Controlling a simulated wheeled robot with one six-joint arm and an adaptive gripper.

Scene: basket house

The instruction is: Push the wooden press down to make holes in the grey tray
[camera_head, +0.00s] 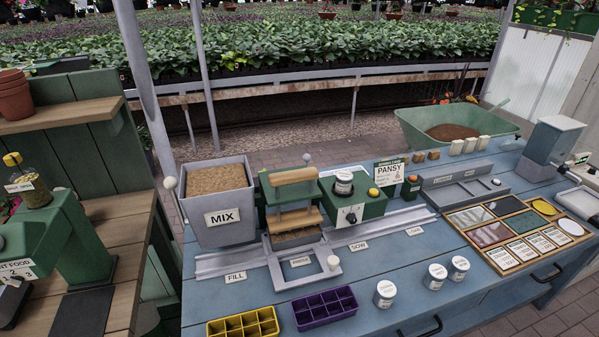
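The wooden press (294,219) is a light wooden block in a green frame on the blue bench, with a second wooden bar (292,176) above it. Just under the press, the grey tray (293,246) sits at the small press label. Brown soil shows in the tray along its front part. The press block hides the back of the tray. I cannot tell whether the block touches the soil, and no holes can be made out. My gripper is not in this view.
A grey MIX bin (219,200) stands left of the press. A green sowing unit (354,203) stands close on its right. A grey rail (390,221) runs along the bench. Yellow (243,324) and purple (325,308) trays and white jars (385,293) stand in front.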

